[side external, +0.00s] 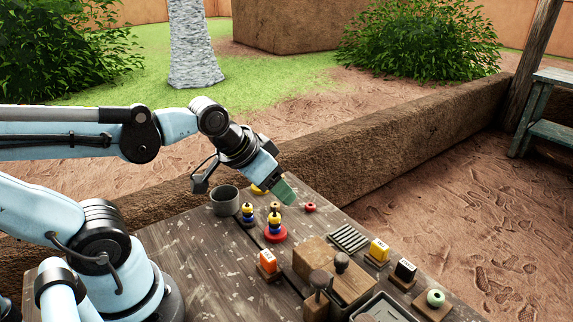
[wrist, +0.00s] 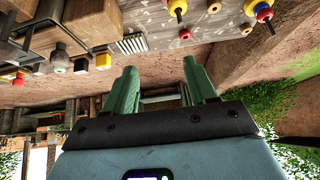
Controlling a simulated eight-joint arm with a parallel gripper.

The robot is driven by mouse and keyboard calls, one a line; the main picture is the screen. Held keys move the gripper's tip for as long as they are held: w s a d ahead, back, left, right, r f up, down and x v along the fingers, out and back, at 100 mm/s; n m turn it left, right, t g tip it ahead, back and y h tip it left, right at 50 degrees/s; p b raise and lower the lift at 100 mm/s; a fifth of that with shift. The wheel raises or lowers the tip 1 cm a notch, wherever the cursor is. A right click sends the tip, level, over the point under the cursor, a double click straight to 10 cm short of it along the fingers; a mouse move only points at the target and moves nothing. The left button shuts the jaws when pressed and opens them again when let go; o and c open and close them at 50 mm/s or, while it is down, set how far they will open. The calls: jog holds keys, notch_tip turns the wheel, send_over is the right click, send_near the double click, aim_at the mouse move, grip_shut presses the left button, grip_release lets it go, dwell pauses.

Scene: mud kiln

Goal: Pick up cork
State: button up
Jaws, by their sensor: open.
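I cannot make out a cork for sure in either view. My gripper (side external: 286,192) has green fingers and hangs above the far part of the wooden table, near the red ring and the stacked-ring pegs. In the wrist view my gripper (wrist: 158,72) is open, with nothing between its two green fingers. Dark round-topped pieces (side external: 341,262) stand on and beside a wooden block (side external: 313,252); the picture is too small to tell what they are.
A mud wall (side external: 390,150) runs behind.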

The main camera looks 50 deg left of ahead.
jog(key=w+a+f+g, duration=0.3)
jog(key=w+a+g, duration=0.4)
jog(key=a, duration=0.4)
notch_tip(320, 180, down, 11)
jog(key=shift+w, duration=0.1)
dwell(0.6)
grip_shut()
